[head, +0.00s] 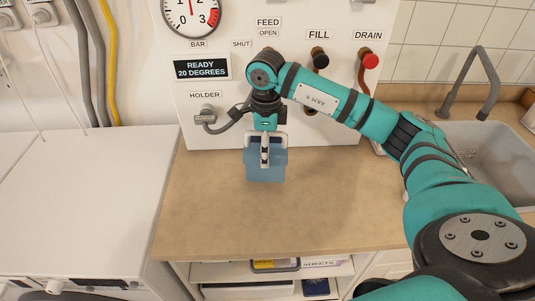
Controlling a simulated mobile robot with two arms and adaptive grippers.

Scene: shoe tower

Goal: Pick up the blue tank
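The blue tank (266,172) is a small translucent blue box with a pale grey rim, in the middle of the head view over the beige counter (320,215), just in front of the white panel. My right gripper (265,150) comes in from the right and points down at the tank's top, overlapping its rim and a pale upright part that may be its handle. The fingers are seen nearly edge-on, so I cannot tell whether they are open or shut on it. I cannot tell whether the tank rests on the counter. My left gripper is not in view.
The white panel (230,125) carries a gauge (191,15), a holder (205,114) with a hose, and FILL and DRAIN (370,61) valves. A sink (490,150) with a tap is at the right. A white appliance (80,200) stands left. The counter's front is clear.

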